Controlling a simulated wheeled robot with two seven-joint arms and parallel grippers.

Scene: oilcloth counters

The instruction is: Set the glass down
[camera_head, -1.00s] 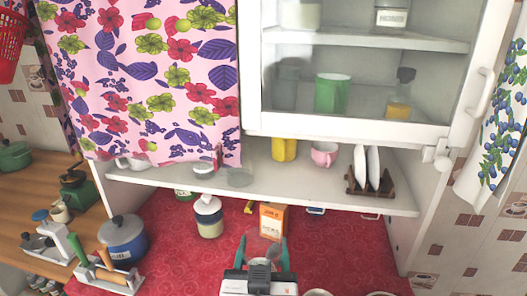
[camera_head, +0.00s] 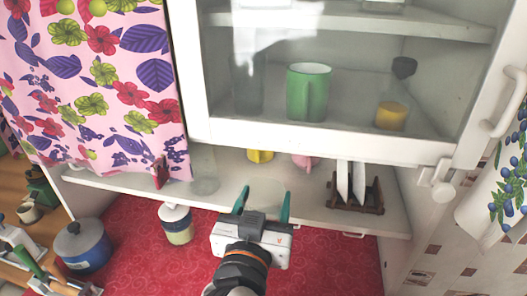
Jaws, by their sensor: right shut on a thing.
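My right gripper (camera_head: 262,206) comes up from the bottom middle, its green-tipped fingers pointing at the white shelf (camera_head: 125,191) under the cabinet. It is shut on a clear glass (camera_head: 267,194), which is faint between the fingers and partly hidden by the gripper body. The glass shows against the front part of the shelf. I cannot tell whether its base touches the shelf. My left gripper is not in view.
Another clear glass (camera_head: 205,170) stands on the shelf to the left. A yellow item (camera_head: 260,156), a pink cup (camera_head: 305,161) and a plate rack (camera_head: 357,196) stand behind and to the right. The cabinet door (camera_head: 330,138) hangs above. A jar (camera_head: 176,224) stands below on the red counter (camera_head: 150,262).

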